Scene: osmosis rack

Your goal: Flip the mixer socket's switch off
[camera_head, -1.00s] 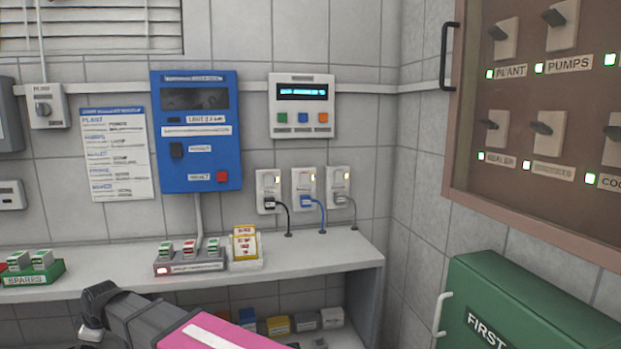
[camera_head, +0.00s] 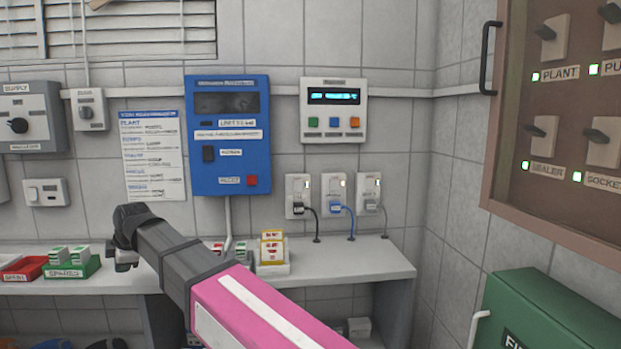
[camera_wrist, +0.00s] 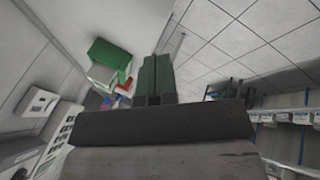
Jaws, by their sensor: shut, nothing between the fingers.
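Three white wall sockets stand in a row above the bench: a left one (camera_head: 299,189) with a black cord, a middle one (camera_head: 338,190) with a blue cord, and a right one (camera_head: 369,189) with a grey cord. Each has a plug in it and a small light spot near its top. Their labels are too small to read, so I cannot tell which is the mixer's. My gripper (camera_head: 124,262) is left of the sockets, in front of the bench and well apart from them. In the wrist view its two fingers (camera_wrist: 156,72) lie together, shut and empty.
A blue control box (camera_head: 229,178) and a white display panel (camera_head: 333,127) hang above the bench (camera_head: 345,262). A brown-framed switch panel (camera_head: 497,160) and a green first-aid box (camera_head: 550,310) are at the right.

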